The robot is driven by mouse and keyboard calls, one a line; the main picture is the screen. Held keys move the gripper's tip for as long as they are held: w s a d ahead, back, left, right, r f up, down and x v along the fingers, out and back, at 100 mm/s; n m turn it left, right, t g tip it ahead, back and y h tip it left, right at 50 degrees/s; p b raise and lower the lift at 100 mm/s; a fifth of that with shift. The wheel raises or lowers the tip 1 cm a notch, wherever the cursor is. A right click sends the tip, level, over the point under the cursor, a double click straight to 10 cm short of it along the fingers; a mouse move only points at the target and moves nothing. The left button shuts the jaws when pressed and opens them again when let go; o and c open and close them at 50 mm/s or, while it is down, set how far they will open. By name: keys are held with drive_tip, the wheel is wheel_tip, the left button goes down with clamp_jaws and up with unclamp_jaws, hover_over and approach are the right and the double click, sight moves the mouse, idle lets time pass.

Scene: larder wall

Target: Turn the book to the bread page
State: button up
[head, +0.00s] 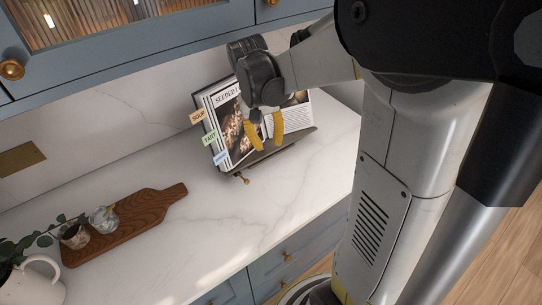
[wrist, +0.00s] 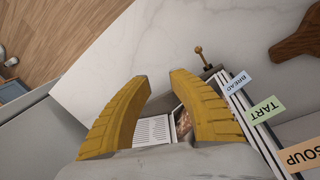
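The cookbook (head: 230,118) stands open, leaning back on a dark stand (head: 290,143) on the counter. Its left page has a heading starting "SEEDED L" above a dark food photo; the right page (head: 297,117) carries text and is partly hidden by my arm. Tabs stick out at the left edge: orange SOUP (head: 198,116), green TART (head: 210,138) and a blue one (head: 221,157). The blue tab reads BREAD in the wrist view (wrist: 238,83). My gripper (head: 268,144) is open and empty in front of the book, its yellow fingers apart; I cannot tell whether they touch the pages.
A wooden board (head: 150,207) with two small cups (head: 103,219) lies left on the white counter. A white jug (head: 35,283) with a plant stands at the front left. Blue wall cabinets (head: 130,45) hang above. The counter between board and book is clear.

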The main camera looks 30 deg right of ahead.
drive_tip(key=r, duration=0.5)
drive_tip(key=shift+w+a+r, duration=0.2)
drive_tip(key=shift+a+r, duration=0.1)
drive_tip(key=shift+a, duration=0.05)
